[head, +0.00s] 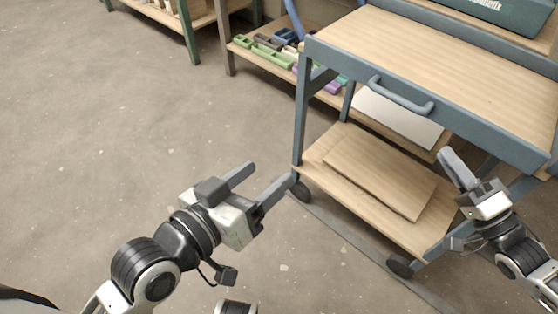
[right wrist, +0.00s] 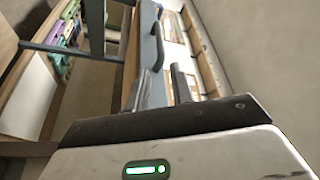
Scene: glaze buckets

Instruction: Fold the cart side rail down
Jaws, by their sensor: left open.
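The cart has a wooden top (head: 430,45) and a blue-grey frame. A blue-grey side rail (head: 340,62) with a curved handle (head: 402,97) runs along its near side, just below the top's edge. The handle also shows in the right wrist view (right wrist: 154,60). My left gripper (head: 272,174) is open and empty, low and left of the cart near its front-left wheel. My right gripper (head: 452,160) is below and in front of the rail's right part. In the right wrist view its two fingers (right wrist: 164,82) stand apart, with nothing clearly held between them.
The cart's lower shelf (head: 325,155) carries a wooden board (head: 380,177). A caster wheel (head: 400,265) stands at its near corner. Behind is a low shelf with coloured trays (head: 265,48). A dark case (head: 505,12) is at the top right. The floor (head: 100,130) at left is clear.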

